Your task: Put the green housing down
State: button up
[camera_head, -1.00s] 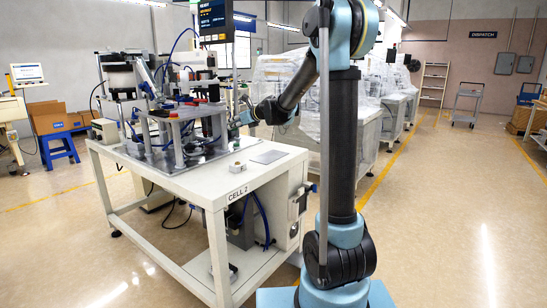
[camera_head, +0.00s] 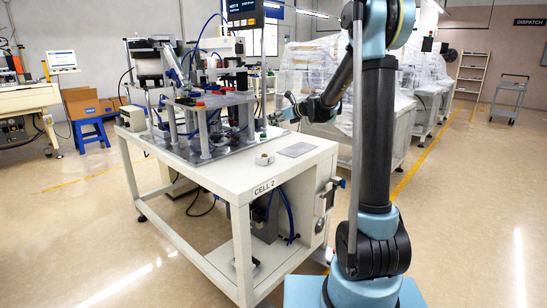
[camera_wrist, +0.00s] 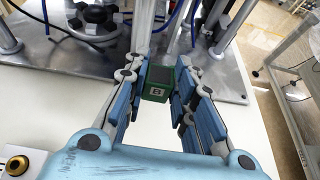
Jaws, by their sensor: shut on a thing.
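The green housing (camera_wrist: 158,86) is a small green block with a dark top and a white mark on its front face. In the wrist view it sits between the blue finger pads of my gripper (camera_wrist: 163,90), which is shut on it. White table top shows below and around it. I cannot tell whether the housing touches the table or hangs above it. In the head view my gripper (camera_head: 277,117) is at the right side of the machine on the CELL 2 table (camera_head: 235,185), and the housing is too small to make out.
A metal fixture plate (camera_wrist: 75,55) with posts and a black knob lies just beyond the housing. A small round brass-centred part (camera_wrist: 15,165) is at the lower left. A flat grey plate (camera_head: 298,150) lies on the table near its right edge.

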aim_at(275, 148)
notch_tip(275, 148, down, 11)
jog(key=shift+f, duration=0.1)
dwell(0.6)
jog(key=o, duration=0.9)
